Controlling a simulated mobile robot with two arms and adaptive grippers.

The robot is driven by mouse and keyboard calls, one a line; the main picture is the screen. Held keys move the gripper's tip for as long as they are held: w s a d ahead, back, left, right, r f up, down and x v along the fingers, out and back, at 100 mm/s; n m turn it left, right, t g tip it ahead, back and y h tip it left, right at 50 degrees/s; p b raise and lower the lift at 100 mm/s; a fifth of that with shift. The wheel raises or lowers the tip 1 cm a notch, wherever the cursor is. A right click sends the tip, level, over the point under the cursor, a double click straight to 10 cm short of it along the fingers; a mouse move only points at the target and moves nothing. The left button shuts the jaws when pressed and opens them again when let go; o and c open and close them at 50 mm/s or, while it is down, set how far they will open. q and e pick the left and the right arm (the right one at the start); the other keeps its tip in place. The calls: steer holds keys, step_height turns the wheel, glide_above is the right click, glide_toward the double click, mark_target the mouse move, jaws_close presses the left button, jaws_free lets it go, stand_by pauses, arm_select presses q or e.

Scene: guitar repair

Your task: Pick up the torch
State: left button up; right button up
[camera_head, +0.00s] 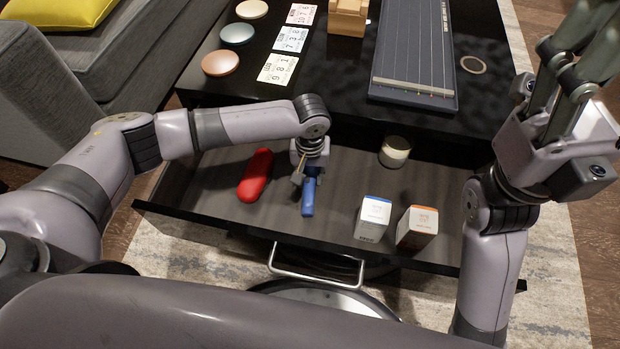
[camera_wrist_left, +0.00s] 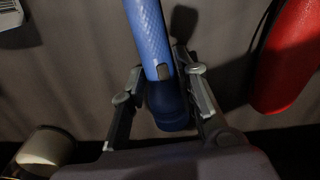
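The blue torch (camera_head: 308,197) lies in the open drawer, near its middle. In the left wrist view the torch (camera_wrist_left: 150,35) runs down from the top edge, with its wider dark blue end between my fingers. My left gripper (camera_head: 303,172) is down in the drawer at the far end of the torch, partly hidden by its own wrist. In the wrist view my left gripper (camera_wrist_left: 164,78) is open, one finger on each side of the torch, with small gaps visible. My right gripper (camera_head: 598,50) is raised at the upper right, empty, its fingers apart and partly cut off.
In the drawer (camera_head: 215,225), a red case (camera_head: 256,176) lies left of the torch. A round tin (camera_head: 395,151) and two small boxes, one blue-white (camera_head: 373,219) and one orange-white (camera_head: 417,228), are to the right. The black tabletop (camera_head: 330,85) overhangs behind.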

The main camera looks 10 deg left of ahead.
arm_select(q)
jaws_close()
steer(key=shift+r, duration=0.15)
